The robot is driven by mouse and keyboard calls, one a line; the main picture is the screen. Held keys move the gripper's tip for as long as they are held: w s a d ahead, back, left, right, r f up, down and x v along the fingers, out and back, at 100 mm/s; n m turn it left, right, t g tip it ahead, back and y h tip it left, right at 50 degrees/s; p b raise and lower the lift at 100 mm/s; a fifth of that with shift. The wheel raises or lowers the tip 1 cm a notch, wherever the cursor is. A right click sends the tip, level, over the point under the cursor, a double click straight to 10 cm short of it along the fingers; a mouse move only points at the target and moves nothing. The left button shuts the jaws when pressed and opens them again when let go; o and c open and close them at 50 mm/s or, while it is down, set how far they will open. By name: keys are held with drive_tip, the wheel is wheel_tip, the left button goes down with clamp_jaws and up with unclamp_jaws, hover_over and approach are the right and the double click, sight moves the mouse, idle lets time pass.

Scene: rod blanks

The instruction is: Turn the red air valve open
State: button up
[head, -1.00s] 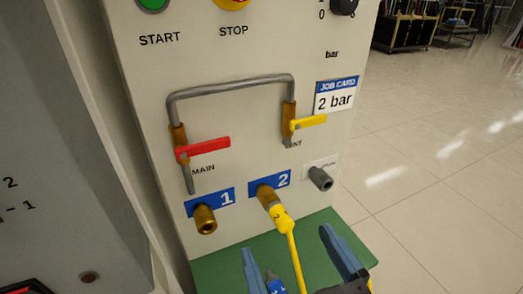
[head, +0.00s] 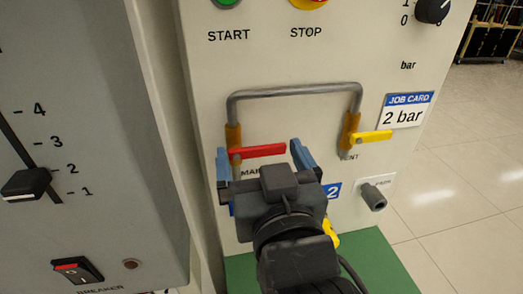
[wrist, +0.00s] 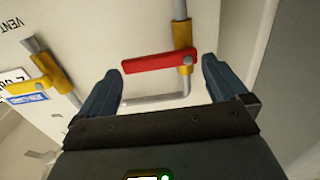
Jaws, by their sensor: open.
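The red air valve handle (head: 262,151), marked MAIN, lies crosswise to its vertical pipe and points right from the brass valve body (head: 233,137). My gripper (head: 262,160) is open and empty in front of it, one finger near each end of the handle. In the wrist view, the red handle (wrist: 158,62) spans the gap between the open fingers (wrist: 160,68) of my gripper. I cannot tell whether either finger touches it. My gripper hides the lower pipe and most of the labels under the valve.
A yellow valve handle (head: 371,136) sits right of the red one, joined by a grey pipe (head: 295,90). A grey port (head: 373,196) juts out lower right. A green ledge (head: 380,262) lies below.

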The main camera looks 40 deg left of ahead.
drive_tip(key=shift+w+a, duration=0.2)
drive_tip(key=shift+a, duration=0.05)
drive_tip(key=shift+c, duration=0.5)
drive_tip(key=c, duration=1.1)
